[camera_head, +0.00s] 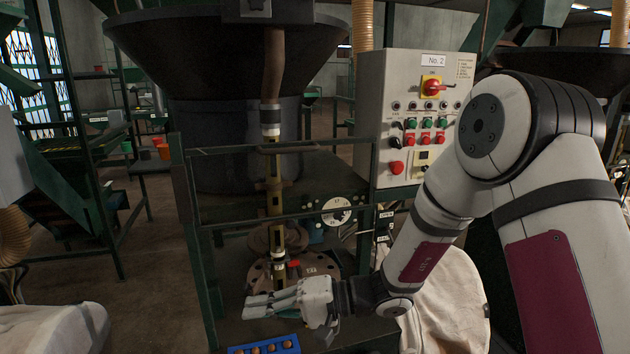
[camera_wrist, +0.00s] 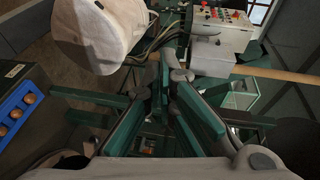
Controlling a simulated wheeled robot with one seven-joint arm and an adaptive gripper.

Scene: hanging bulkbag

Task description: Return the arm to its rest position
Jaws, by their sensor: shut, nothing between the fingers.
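My arm reaches in from the right side of the head view and bends down to the lower middle. My gripper (camera_head: 262,303) is at the lower middle of the head view, pointing left, in front of the round metal base of the machine (camera_head: 310,272). In the wrist view my gripper (camera_wrist: 172,70) has its fingers together at the tips, with nothing between them. It appears apart from the things around it, though its distance to the metal base is hard to tell.
A blue tray (camera_head: 238,350) with several round brown items lies just below my gripper; the blue tray also shows in the wrist view (camera_wrist: 22,92). A green frame (camera_head: 190,240) and a control panel (camera_head: 385,70) stand behind. White bags (camera_head: 455,300) (camera_head: 50,328) flank the front.

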